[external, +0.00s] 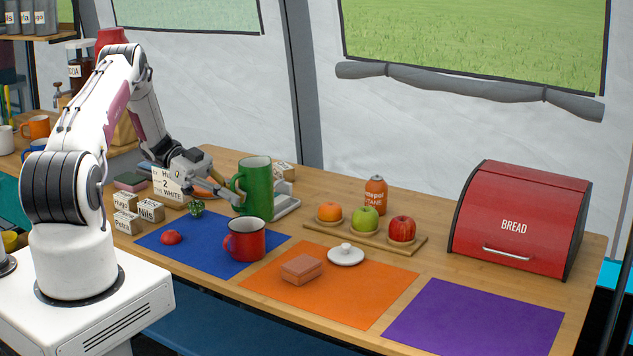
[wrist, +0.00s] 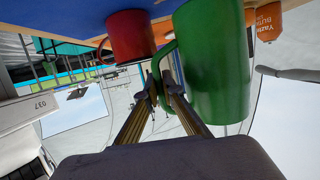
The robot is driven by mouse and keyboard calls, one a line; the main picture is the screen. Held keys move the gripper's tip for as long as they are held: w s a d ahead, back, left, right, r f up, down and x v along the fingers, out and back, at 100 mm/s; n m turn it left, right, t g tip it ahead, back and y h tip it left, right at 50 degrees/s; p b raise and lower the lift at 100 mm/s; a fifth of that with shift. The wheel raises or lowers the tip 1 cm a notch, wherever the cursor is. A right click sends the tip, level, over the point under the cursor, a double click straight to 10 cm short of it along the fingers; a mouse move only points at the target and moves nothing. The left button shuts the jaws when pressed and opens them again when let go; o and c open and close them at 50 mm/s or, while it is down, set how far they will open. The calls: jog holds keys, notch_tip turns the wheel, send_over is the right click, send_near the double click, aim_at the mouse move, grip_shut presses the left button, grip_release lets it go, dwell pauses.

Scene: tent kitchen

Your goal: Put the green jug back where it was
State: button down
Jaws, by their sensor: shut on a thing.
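The green jug (external: 257,188) stands upright by the back right edge of the blue mat (external: 190,242). I cannot tell whether its base touches the table or hangs just above it. My gripper (external: 234,198) reaches it from the left and is shut on its handle. In the wrist view, which is upside down, the jug (wrist: 214,65) fills the right of centre. My fingertips (wrist: 163,88) close on the green handle there. The jug hides part of a grey device (external: 287,204) behind it.
Right are a fruit board (external: 371,240), orange can (external: 375,194), orange mat (external: 353,297), purple mat (external: 475,320) and red bread box (external: 520,218). Lettered blocks (external: 126,222) stand left.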

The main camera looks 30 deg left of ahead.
notch_tip(320, 180, up, 11)
jog(key=shift+r, duration=0.1)
jog(key=s+d+m+g, duration=0.1)
jog(key=d+m+g, duration=0.2)
jog(key=d, duration=2.9)
jog(key=s+d+g, duration=0.1)
jog(key=s+d, duration=0.4)
jog(key=d, duration=0.5)
jog(key=shift+m+y, duration=0.3)
jog(key=shift+s+a+f, duration=0.1)
jog(key=shift+a+f, duration=0.05)
jog(key=shift+f, duration=2)
jog(key=shift+f, duration=0.1)
notch_tip(320, 180, down, 6)
jog(key=shift+f, duration=0.1)
jog(key=shift+f, duration=1.8)
